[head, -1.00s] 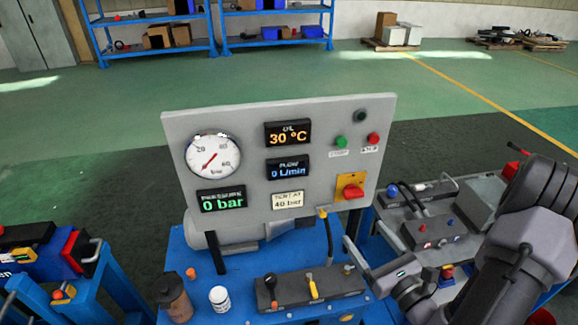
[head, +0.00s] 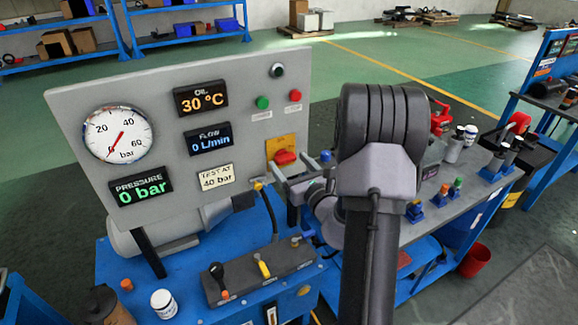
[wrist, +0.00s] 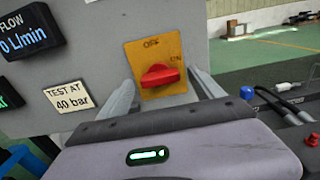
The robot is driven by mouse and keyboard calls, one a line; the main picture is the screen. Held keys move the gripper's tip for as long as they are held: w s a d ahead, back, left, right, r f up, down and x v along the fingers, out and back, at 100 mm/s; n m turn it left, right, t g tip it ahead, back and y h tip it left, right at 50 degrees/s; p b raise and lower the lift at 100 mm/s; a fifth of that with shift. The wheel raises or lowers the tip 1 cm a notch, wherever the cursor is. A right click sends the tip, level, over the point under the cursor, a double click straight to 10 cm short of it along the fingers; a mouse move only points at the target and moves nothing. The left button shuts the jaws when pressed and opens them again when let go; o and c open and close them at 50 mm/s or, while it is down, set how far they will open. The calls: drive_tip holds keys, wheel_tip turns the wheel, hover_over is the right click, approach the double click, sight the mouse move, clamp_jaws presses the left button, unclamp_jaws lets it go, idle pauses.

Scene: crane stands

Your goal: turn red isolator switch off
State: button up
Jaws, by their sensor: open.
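The red isolator switch (head: 285,157) sits on an orange plate at the lower right of the grey gauge panel. In the wrist view the red switch (wrist: 160,76) lies roughly level, with OFF printed above it and ON to its right. My gripper (wrist: 162,80) is open, with one finger on each side of the switch. Any contact with the switch cannot be told. In the head view my gripper (head: 296,178) is at the panel's right edge, partly hidden by my arm.
The gauge panel (head: 70,105) shows 0 bar, 0 L/min and 30 °C. A black lever block (head: 255,275), a white jar (head: 164,303) and a brown bottle (head: 106,305) are on the blue bench below. Another bench with buttons and bottles (head: 453,150) is behind my arm to the right.

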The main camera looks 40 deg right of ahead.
drive_tip(key=shift+w+d, duration=0.15)
drive_tip(key=shift+w, duration=0.35)
drive_tip(key=c, duration=1.4)
drive_tip(key=shift+f+n+b, duration=0.1)
drive_tip(key=shift+n+b, duration=0.2)
drive_tip(key=shift+b, duration=0.05)
drive_tip(key=n+b, duration=0.8)
drive_tip(key=n, duration=0.4)
drive_tip(key=shift+n+b, duration=0.4)
drive_tip(key=shift+n, duration=2.2)
